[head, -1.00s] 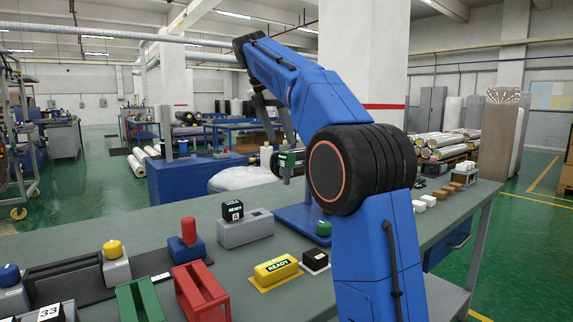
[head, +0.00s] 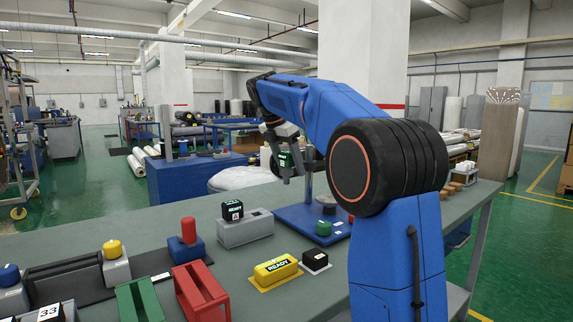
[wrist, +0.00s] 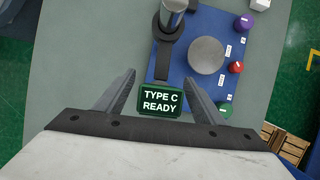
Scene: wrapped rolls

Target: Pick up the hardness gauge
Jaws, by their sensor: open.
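The hardness gauge (wrist: 160,102), a dark green-edged block reading "TYPE C READY", is on a stand with a blue base (wrist: 190,82). In the wrist view it lies between the two fingers of my gripper (wrist: 159,76), which are spread apart, with space visible on both sides. In the head view the gauge (head: 285,160) shows small beside the fingers of my gripper (head: 294,168), above the bench. Whether the fingers are level with it is hard to tell. The stand's post is partly hidden by my arm.
The blue base carries a grey disc (wrist: 207,55) and purple (wrist: 247,22), red (wrist: 236,67) and green (wrist: 226,110) knobs.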

